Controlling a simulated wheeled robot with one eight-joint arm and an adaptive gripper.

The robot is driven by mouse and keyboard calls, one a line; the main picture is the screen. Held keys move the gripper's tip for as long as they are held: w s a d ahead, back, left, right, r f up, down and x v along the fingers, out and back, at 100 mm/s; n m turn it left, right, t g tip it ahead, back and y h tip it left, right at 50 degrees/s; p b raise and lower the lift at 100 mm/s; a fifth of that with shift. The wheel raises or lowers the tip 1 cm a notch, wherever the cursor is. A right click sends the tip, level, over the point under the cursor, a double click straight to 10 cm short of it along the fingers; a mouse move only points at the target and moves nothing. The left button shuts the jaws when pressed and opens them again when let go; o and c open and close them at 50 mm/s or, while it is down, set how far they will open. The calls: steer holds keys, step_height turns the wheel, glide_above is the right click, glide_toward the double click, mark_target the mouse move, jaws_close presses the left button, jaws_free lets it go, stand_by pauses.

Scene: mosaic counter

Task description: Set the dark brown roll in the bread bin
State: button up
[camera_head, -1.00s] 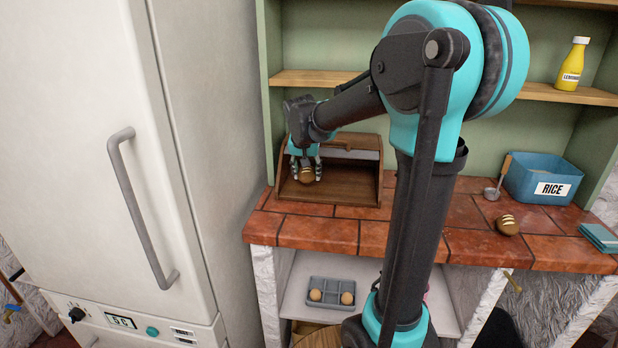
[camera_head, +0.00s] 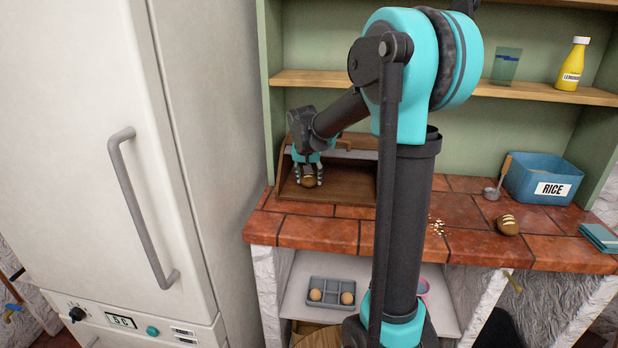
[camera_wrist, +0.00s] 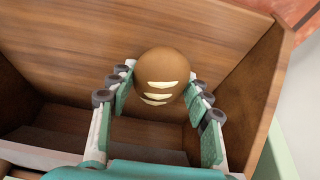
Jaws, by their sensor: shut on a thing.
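A wooden bread bin (camera_head: 352,186) stands open on the tiled counter beside the fridge. My gripper (camera_head: 308,178) is at its left half, pointing down, with its fingers on either side of a brown roll (camera_head: 309,182). In the wrist view the roll (camera_wrist: 162,72) is round, with several pale slashes, held between the fingertips of my gripper (camera_wrist: 160,92). The bin's wooden walls (camera_wrist: 245,85) surround it there. Whether the roll touches the bin floor cannot be told. A second brown roll (camera_head: 507,225) with pale stripes lies on the counter at right.
A blue rice box (camera_head: 540,180), a scoop (camera_head: 494,190) and blue cloths (camera_head: 600,238) are at the counter's right. Pale crumbs (camera_head: 437,227) lie near my arm. A shelf above holds a green glass (camera_head: 506,66) and a yellow bottle (camera_head: 573,64). The fridge (camera_head: 90,150) stands close at left.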

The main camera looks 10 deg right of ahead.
steer(key=o, duration=1.1)
steer(key=shift+o, duration=0.2)
steer(key=shift+r, duration=0.1)
steer(key=v, duration=1.2)
